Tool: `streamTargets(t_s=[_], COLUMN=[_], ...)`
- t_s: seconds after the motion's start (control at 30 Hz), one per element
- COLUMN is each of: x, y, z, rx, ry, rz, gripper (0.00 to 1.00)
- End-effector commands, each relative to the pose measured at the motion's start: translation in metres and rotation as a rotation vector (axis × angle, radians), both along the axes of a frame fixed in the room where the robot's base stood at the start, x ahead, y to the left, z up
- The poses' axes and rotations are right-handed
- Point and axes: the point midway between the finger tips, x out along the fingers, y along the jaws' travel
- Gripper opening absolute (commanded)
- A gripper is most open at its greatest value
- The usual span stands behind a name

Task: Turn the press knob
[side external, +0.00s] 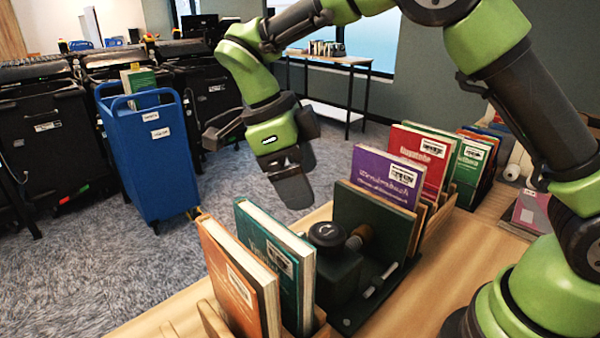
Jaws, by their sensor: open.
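A round black knob (327,235) sits on top of a small dark press (338,274) on the wooden table, between two groups of upright books. My gripper (290,180) is open and empty, up and to the left of the knob and apart from it. Its fingers angle downward, and one finger partly hides the other. A brown wooden handle (361,235) shows just right of the knob. The press's lower front is partly hidden by the teal book.
Orange (235,280) and teal (275,262) books stand left of the press. A dark green panel (372,222), a purple book (384,178) and a red book (419,150) stand behind and right. A blue cart (150,160) stands on the carpet. The space around my gripper is clear.

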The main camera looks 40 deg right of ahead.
Motion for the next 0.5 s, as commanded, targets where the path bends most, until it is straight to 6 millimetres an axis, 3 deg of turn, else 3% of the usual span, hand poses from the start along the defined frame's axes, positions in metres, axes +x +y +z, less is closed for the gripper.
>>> streamTargets(t_s=[0.27,0.5], x=[-0.002,-0.021], y=[-0.004,-0.022], z=[0.001,0.000], rx=[0.023,0.182], ry=[-0.019,-0.176], rz=[0.009,0.023], gripper=[0.86,0.86])
